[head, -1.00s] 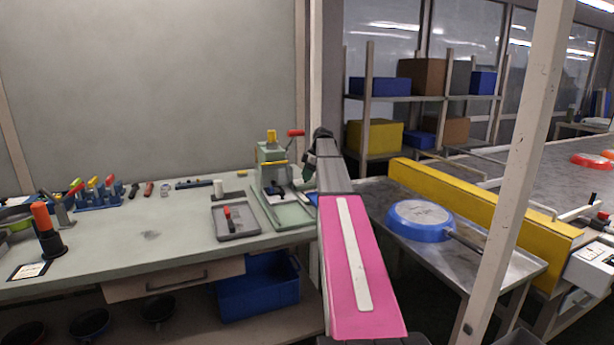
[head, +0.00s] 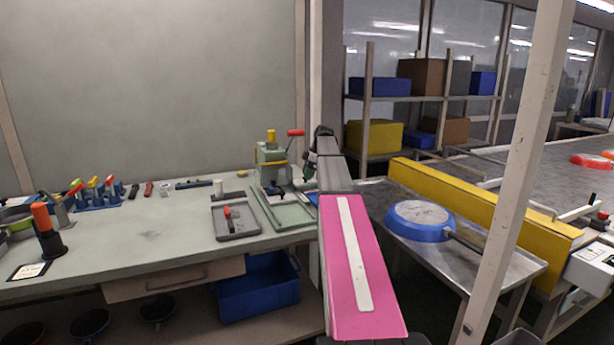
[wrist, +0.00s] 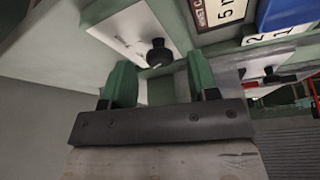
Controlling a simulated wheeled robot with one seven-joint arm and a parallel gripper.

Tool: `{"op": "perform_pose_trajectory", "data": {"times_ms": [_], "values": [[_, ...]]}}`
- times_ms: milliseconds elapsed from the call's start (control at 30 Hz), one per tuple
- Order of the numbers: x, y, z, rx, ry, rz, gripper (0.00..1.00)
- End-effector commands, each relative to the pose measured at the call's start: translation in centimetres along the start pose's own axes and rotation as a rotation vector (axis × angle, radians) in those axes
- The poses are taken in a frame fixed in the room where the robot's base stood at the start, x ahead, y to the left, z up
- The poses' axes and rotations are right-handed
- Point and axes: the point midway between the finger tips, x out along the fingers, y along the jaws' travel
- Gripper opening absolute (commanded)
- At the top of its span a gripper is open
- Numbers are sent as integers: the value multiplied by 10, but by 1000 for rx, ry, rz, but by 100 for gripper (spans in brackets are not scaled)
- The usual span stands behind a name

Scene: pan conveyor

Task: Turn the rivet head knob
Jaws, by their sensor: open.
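The rivet press (head: 272,160) is a pale green machine standing at the right end of the workbench, with a red-tipped lever and a yellow top piece. In the wrist view, a black round knob (wrist: 159,54) sits on a white marked plate (wrist: 135,34) on a green housing. I take it to be the rivet head knob. My gripper (wrist: 162,76) is open, with one green finger on each side below the knob in the picture. The knob shows between and just beyond the fingertips; I see no contact. In the head view my arm largely hides the gripper, just right of the press.
A label and a blue part (wrist: 287,12) lie right of the knob in the wrist view. A grey tray (head: 235,221) lies left of the press. A white post (head: 508,170) stands in front of the side table with a blue pan (head: 420,220).

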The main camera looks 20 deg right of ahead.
Motion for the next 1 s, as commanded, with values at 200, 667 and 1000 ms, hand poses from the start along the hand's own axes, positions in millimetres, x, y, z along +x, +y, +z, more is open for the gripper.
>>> {"op": "perform_pose_trajectory", "data": {"times_ms": [200,667,1000], "values": [[-40,1,0,0,0,3,54],[-96,0,0,0,0,0,54],[-98,0,0,0,0,0,54]]}}
